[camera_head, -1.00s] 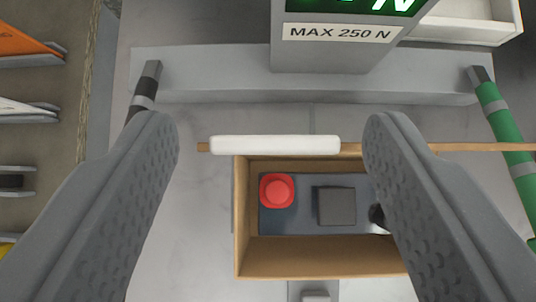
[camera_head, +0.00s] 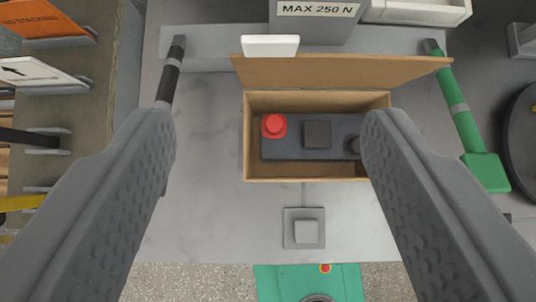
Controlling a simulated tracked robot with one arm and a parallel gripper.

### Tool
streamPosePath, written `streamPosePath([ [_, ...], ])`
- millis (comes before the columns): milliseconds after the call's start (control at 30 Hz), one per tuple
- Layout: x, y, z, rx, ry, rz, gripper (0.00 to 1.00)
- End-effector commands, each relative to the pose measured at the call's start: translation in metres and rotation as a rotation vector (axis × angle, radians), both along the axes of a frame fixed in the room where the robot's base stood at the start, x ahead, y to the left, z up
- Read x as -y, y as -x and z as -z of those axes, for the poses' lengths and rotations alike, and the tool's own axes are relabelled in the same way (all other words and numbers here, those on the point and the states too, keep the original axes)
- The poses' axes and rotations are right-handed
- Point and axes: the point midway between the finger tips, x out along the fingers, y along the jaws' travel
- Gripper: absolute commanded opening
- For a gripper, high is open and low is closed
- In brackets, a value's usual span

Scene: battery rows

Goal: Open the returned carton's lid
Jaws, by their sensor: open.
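The returned carton (camera_head: 315,172) is an open brown cardboard box on the grey bench. Its lid (camera_head: 345,72) stands up along the far edge, swung back from the opening. A white block-like piece (camera_head: 270,46) sits at the lid's upper left edge. Inside the carton lies a dark panel (camera_head: 345,150) with a red round button (camera_head: 273,125), a dark square block (camera_head: 317,134) and a dark knob partly hidden by the right finger. My gripper (camera_head: 270,125) is open and empty, its fingers spread on either side of the carton in the picture.
A grey stand with a "MAX 250 N" label (camera_head: 318,9) is behind the carton. A black-grey bar (camera_head: 170,75) stands left, a green one (camera_head: 452,100) right. A small square button plate (camera_head: 304,228) lies in front. Racked signs (camera_head: 40,75) line the left.

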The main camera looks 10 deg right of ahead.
Motion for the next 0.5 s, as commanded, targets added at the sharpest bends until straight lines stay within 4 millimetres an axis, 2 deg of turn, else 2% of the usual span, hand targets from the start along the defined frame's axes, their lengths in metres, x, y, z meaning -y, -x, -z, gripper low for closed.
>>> streamPosePath([
  [200, -0.0013, 0.0076, -0.0068, -0.002, 0.0, -0.001, 0.58],
  [500, -0.0012, 0.0083, -0.0081, -0.002, 0.0, -0.001, 0.58],
])
